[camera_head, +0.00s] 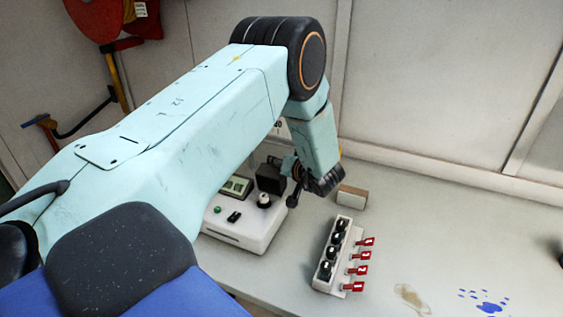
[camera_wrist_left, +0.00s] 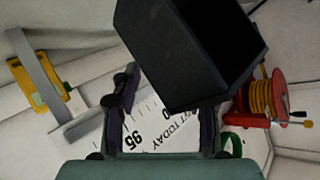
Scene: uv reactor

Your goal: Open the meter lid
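The meter (camera_head: 245,226) is a white box on the table, with a green display (camera_head: 237,185), a green button and dark switches. A black box-shaped part, which looks like its lid (camera_head: 270,178), stands at its back right. In the left wrist view this black part (camera_wrist_left: 165,45) is large and hollow, and overlaps the right finger. My left gripper (camera_head: 292,183) is close beside it at the right. In the left wrist view its fingers (camera_wrist_left: 166,120) are apart, with a printed sheet visible between them. I cannot tell whether a finger touches the black part. My right gripper is not in view.
A white switch strip (camera_head: 325,277) with black knobs and red tags stands right of the meter. A small brown-and-white block (camera_head: 351,196) is behind it. Blue (camera_head: 491,307) and brown stains mark the table at the front right. The right of the table is mostly free.

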